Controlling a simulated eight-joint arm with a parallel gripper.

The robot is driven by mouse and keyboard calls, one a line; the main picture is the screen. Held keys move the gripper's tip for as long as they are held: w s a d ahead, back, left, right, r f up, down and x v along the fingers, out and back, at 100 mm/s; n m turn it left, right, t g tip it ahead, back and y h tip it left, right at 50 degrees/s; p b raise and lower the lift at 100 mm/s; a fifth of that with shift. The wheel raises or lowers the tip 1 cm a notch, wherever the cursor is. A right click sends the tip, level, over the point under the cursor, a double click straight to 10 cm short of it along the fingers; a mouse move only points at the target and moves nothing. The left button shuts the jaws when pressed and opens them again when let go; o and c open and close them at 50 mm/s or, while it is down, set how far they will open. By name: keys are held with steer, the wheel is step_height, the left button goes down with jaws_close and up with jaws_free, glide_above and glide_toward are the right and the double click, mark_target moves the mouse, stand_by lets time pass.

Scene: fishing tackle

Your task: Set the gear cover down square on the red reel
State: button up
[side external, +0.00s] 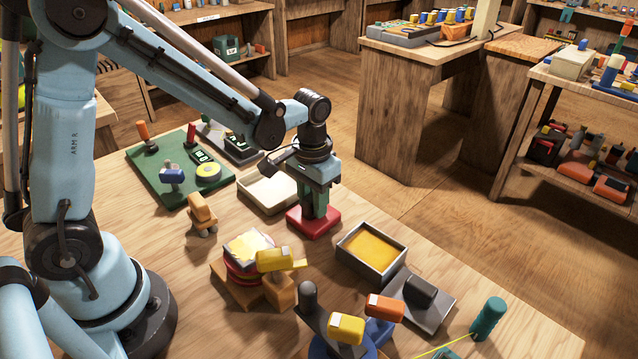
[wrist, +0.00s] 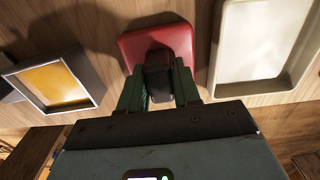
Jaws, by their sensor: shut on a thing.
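My gripper (side external: 315,203) points straight down over the middle of the table. In the wrist view its two green fingers (wrist: 158,82) are shut on the black block-shaped grip of a red rounded-square plate, which I take to be the gear cover (wrist: 133,46). The cover (side external: 314,223) also shows below my fingers in the side view, roughly level. I cannot tell whether it touches the table. The likely red reel (side external: 233,274) is on a wooden stand, left and nearer the side camera, with a yellow handle beside it and pale yellow pieces on top. It is not visible in the wrist view.
A cream tray (side external: 266,208) stands behind left of my gripper, a grey tray with yellow inside (side external: 343,250) in front right. A dark plate with a black knob (side external: 442,312), a blue reel (side external: 318,346) and a green board (side external: 160,178) also occupy the table.

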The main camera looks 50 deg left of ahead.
steer(key=shift+r, duration=0.15)
jaws_close()
steer(key=shift+r, duration=0.6)
step_height(320, 180, up, 2)
steer(key=shift+r, duration=0.1)
steer(key=s+d+r, duration=0.6)
steer(key=d+r, duration=0.1)
steer(key=d, duration=0.2)
step_height(320, 180, up, 9)
steer(key=s+a, duration=0.6)
steer(key=s, duration=0.4)
steer(key=f, duration=0.5)
steer(key=shift+s+a, duration=0.15)
steer(key=shift+a, duration=0.1)
steer(key=shift+f, duration=0.2)
